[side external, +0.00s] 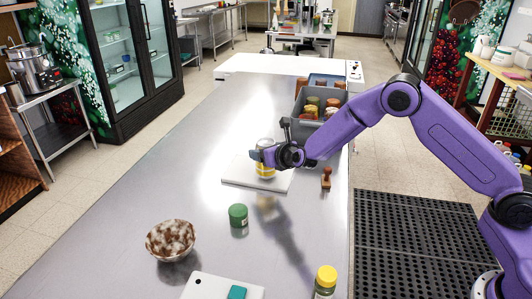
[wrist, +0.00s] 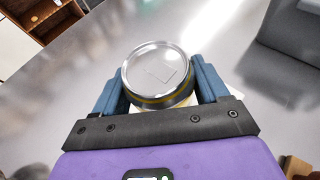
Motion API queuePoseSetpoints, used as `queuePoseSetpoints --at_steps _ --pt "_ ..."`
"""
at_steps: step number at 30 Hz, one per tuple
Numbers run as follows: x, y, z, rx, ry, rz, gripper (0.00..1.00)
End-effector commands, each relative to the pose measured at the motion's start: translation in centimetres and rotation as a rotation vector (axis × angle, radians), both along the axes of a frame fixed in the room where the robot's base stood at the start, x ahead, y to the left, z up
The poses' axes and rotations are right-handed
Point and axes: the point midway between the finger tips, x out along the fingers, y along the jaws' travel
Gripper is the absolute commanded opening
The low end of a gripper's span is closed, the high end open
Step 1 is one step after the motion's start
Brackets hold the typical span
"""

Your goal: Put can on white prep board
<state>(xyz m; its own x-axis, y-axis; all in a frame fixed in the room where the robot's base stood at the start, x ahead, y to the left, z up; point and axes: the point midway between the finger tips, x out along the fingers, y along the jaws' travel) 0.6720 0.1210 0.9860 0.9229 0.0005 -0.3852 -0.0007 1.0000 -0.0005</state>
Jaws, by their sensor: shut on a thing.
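The can (side external: 265,170) has a silver top and a yellow band. It also shows in the wrist view (wrist: 158,72), lid towards the camera, between the two blue fingers. My gripper (side external: 262,157) is shut on it. The white prep board (side external: 240,178) lies on the steel counter, and the can is over it in the side view. I cannot tell whether the can's base touches the board. In the wrist view the can and gripper hide most of the board.
A green can (side external: 238,215), a speckled bowl (side external: 171,240), a second white board (side external: 205,287) and a yellow-capped bottle (side external: 326,281) stand nearer the camera. A wooden stamp-like item (side external: 326,177) is right of the board. A grey bin (side external: 300,128) with jars is behind. The counter's left side is clear.

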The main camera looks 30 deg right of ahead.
Motion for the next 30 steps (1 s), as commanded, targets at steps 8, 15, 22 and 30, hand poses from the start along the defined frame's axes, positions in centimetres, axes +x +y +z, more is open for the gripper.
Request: queuePoseSetpoints --at_steps 8,15,22,30 --pt "0.06 0.02 -0.39 0.002 -0.007 0.000 0.28" --pt "0.00 0.00 -0.82 0.001 -0.003 0.000 0.84" --pt "0.00 0.00 -0.81 0.001 -0.002 0.000 0.99" --pt "-0.60 0.05 -0.27 0.001 -0.002 0.001 0.99"
